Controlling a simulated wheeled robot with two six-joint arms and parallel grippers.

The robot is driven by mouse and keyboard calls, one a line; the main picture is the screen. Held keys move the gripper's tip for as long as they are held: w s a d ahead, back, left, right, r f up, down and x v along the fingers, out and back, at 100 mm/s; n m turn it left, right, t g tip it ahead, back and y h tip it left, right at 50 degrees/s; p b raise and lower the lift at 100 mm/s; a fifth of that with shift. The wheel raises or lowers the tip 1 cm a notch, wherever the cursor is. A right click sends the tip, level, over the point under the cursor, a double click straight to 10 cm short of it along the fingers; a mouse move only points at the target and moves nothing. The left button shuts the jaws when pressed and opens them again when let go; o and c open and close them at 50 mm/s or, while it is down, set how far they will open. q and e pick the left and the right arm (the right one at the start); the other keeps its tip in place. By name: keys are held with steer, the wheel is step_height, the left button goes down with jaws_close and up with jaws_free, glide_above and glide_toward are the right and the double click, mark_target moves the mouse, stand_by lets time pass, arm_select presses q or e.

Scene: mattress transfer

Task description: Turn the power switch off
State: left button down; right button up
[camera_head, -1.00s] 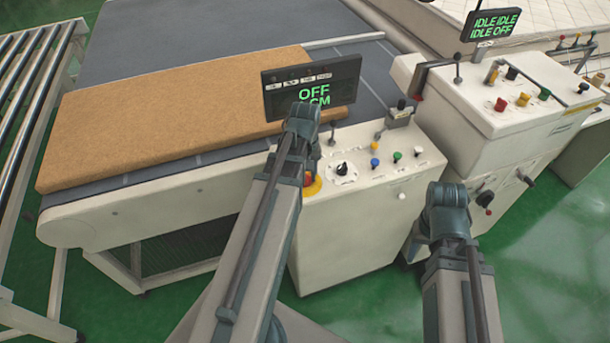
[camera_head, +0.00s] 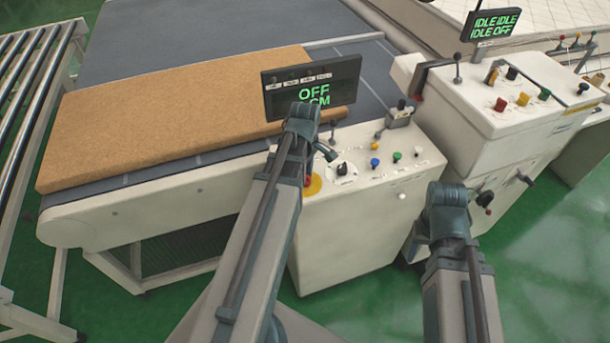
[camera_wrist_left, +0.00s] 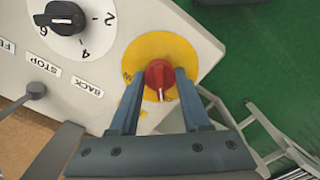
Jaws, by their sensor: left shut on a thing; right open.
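The power switch is a red rotary knob (camera_wrist_left: 160,80) with a white pointer line, on a yellow disc (camera_wrist_left: 158,47). In the left wrist view its line points down the picture. My left gripper (camera_wrist_left: 161,90) has one finger on each side of the knob and is shut on it. In the head view the yellow disc (camera_head: 313,186) shows beside my left wrist, which hides much of the knob. My right gripper (camera_head: 446,196) is in front of the machines, apart from the controls; its fingers are hard to make out. It is open and empty.
The control box (camera_head: 350,225) also carries a black dial (camera_head: 342,169) and coloured buttons. A dark screen (camera_head: 350,72) reads OFF, partly covered by my left arm. A brown mattress slab (camera_head: 170,115) lies on the conveyor. Another control cabinet (camera_head: 505,125) stands right.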

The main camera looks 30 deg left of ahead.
arm_select(q)
steer(key=shift+n, duration=0.7)
steer(key=shift+c, duration=1.8)
jaws_free()
step_height(320, 180, up, 14)
steer(key=p, duration=1.4)
steer(key=shift+f, duration=0.1)
